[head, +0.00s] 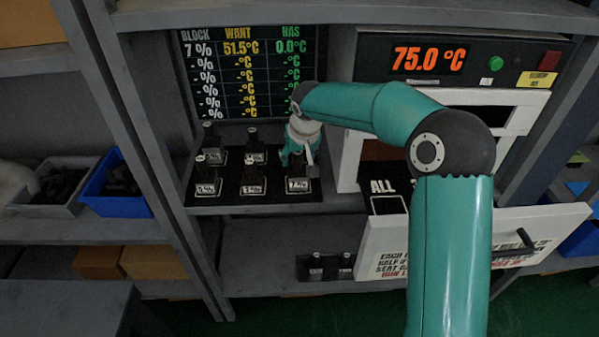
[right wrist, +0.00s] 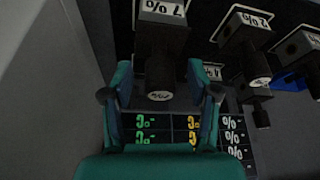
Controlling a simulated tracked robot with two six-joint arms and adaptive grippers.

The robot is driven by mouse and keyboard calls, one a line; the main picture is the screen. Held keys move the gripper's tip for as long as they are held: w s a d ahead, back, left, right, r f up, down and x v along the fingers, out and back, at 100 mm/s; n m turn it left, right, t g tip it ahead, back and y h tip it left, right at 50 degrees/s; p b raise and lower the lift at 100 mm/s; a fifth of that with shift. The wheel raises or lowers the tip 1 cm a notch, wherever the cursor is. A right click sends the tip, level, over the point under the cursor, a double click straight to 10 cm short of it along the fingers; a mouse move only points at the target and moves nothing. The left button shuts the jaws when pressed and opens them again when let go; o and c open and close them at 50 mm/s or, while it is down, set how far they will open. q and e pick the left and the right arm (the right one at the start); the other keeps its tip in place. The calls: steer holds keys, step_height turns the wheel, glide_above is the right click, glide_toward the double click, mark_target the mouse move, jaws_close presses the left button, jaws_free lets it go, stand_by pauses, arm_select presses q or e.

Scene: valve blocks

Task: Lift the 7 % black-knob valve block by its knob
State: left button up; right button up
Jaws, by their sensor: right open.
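The 7 % valve block (head: 299,185) stands at the front right of the rack of black blocks, its white label facing out. My right gripper (head: 298,157) reaches down over it from behind and hides most of its knob in the head view. In the right wrist view, the open fingers of my right gripper (right wrist: 160,76) stand on either side of the black knob (right wrist: 160,83), with a visible gap at each side. The block's 7 % label (right wrist: 161,10) shows at the top there. My left gripper is not in view.
Other black-knob blocks (head: 206,186) stand close by to the left and behind. A display board (head: 248,70) is behind the rack. The cabinet with an open white drawer front (head: 475,240) stands to the right. A blue bin (head: 117,188) is on the left shelf.

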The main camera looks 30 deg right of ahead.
steer(key=shift+w+f, duration=0.1)
steer(key=shift+f, duration=0.2)
jaws_close()
steer(key=shift+r, duration=0.15)
stand_by(0.4)
